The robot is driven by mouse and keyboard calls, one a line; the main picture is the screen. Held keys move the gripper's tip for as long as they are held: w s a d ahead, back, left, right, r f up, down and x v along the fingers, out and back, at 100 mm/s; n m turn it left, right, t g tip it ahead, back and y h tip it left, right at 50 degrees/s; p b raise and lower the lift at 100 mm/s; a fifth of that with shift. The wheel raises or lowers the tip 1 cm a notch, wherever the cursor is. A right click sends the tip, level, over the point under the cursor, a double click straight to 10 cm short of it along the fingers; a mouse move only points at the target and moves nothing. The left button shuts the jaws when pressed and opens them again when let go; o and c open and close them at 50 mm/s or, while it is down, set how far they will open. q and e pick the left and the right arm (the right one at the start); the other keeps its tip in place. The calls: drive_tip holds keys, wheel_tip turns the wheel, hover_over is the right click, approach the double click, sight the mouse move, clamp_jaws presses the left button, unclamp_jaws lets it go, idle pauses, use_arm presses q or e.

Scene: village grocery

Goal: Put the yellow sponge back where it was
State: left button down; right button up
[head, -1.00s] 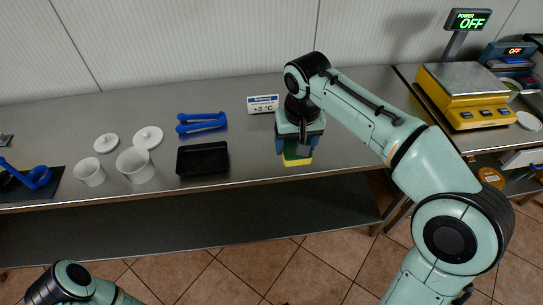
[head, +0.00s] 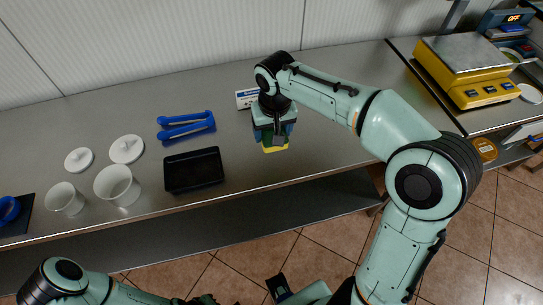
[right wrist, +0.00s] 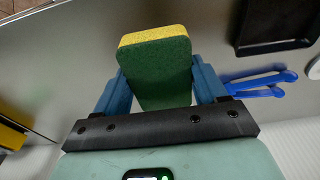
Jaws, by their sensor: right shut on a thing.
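The sponge (head: 275,149) is yellow on one side and dark green on the other. My right gripper (head: 273,133) is shut on it and points down over the steel counter, right of the black tray. The right wrist view shows the sponge (right wrist: 158,72) between the two blue fingers, its green face towards the camera and yellow along the far edge. I cannot tell whether the sponge touches the counter. My left arm shows at the lower left, and its gripper is out of view.
The black tray (head: 194,170), blue tongs (head: 186,126), white cups (head: 117,185) and lids (head: 126,149) stand on the counter (head: 330,145) to the left. A small sign (head: 246,98) stands close behind the gripper. A yellow scale (head: 465,72) is at right. Counter right of the gripper is clear.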

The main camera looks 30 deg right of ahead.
sight(271, 161)
wheel_tip(271, 161, down, 12)
drive_tip(key=shift+w+f+b, duration=0.1)
drive_tip(key=shift+w+b, duration=0.05)
drive_tip(key=shift+b, duration=0.5)
drive_tip(key=o, duration=0.9)
drive_tip(key=shift+o, duration=0.2)
drive_tip(key=r, duration=0.4)
drive_tip(key=s+r+p, duration=0.1)
drive_tip(key=r, duration=0.7)
drive_tip(key=shift+s+a, duration=0.15)
drive_tip(key=shift+s, duration=0.15)
